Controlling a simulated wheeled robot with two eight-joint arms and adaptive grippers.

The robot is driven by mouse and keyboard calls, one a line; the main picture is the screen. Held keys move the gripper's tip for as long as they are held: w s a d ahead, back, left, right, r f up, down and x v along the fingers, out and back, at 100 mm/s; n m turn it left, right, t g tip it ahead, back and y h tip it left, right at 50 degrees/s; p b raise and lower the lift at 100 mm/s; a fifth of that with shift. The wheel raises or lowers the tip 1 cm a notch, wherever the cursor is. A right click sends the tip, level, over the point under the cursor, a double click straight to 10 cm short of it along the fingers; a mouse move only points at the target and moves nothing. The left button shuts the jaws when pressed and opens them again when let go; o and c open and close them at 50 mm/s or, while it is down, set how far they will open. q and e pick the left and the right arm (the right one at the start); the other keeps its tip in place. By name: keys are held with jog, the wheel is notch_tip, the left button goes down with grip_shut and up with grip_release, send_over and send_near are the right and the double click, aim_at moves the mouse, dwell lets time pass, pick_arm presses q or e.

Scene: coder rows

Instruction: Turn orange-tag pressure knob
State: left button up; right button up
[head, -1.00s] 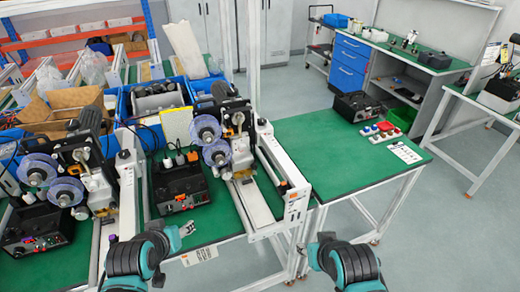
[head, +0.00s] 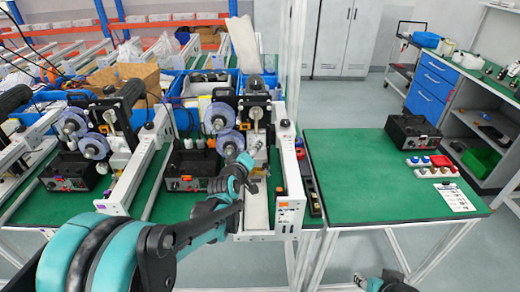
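A black control box (head: 190,170) with a small orange mark on its front panel stands on the green bench at centre left. The small knobs on its front are too small to tell apart. An orange label (head: 291,204) also shows on the near end of a white machine rail (head: 286,165). My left gripper (head: 251,157) is right of the box, over the front of the reel machine (head: 226,128). I cannot tell whether it is open or touches anything. My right gripper (head: 385,281) is low at the bottom edge, in front of the right bench, partly cut off.
A second black box (head: 72,172) and reel machine stand to the left. The right green bench (head: 365,190) holds another black box (head: 413,132), a tray of coloured buttons (head: 432,166) and a white card (head: 454,197). Its middle is clear. Blue bins (head: 200,88) stand behind.

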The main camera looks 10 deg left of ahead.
pick_arm(q)
jog(key=b+x, duration=0.1)
jog(key=x, duration=0.3)
jog(key=shift+w+f, duration=0.1)
jog(key=shift+w, duration=0.2)
jog(key=shift+d, duration=0.1)
grip_shut()
